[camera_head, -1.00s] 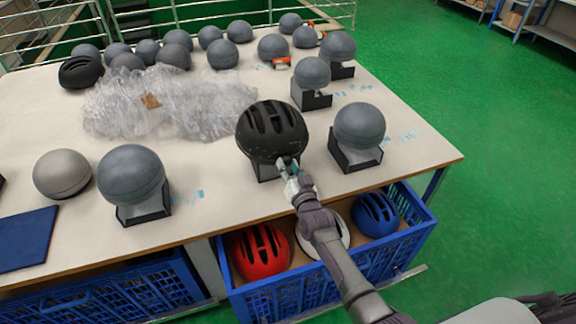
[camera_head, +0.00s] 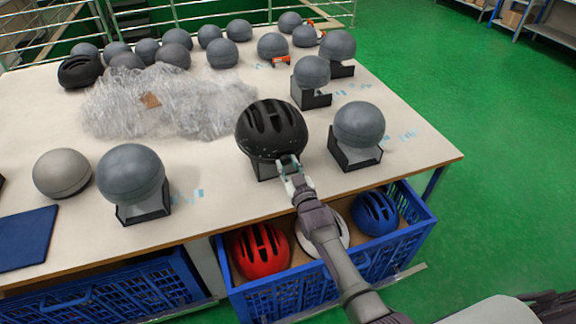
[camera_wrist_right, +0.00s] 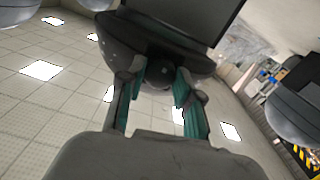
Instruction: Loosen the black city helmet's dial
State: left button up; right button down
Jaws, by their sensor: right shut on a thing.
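The black city helmet (camera_head: 271,127) sits on a headform on a dark stand (camera_head: 263,171) near the table's front edge. My right gripper (camera_head: 289,161) is at the helmet's lower front rim. In the right wrist view my right gripper (camera_wrist_right: 160,82) has its two fingers on either side of a small dark round dial (camera_wrist_right: 158,79) under the black helmet's rim (camera_wrist_right: 165,45), and it is shut on the dial. In the head view the gripper hides the dial. My left gripper is in neither view.
Grey headforms on stands flank the helmet, one at right (camera_head: 358,124) and one at left (camera_head: 131,174). Clear plastic wrap (camera_head: 190,110) lies behind. Below the edge, a blue crate (camera_head: 300,297) holds a red helmet (camera_head: 261,250) and a blue helmet (camera_head: 375,212).

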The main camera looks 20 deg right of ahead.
jog(key=c, duration=0.8)
grip_release()
jog(key=shift+o, duration=0.2)
jog(key=s, duration=1.2)
jog(key=shift+d, duration=0.2)
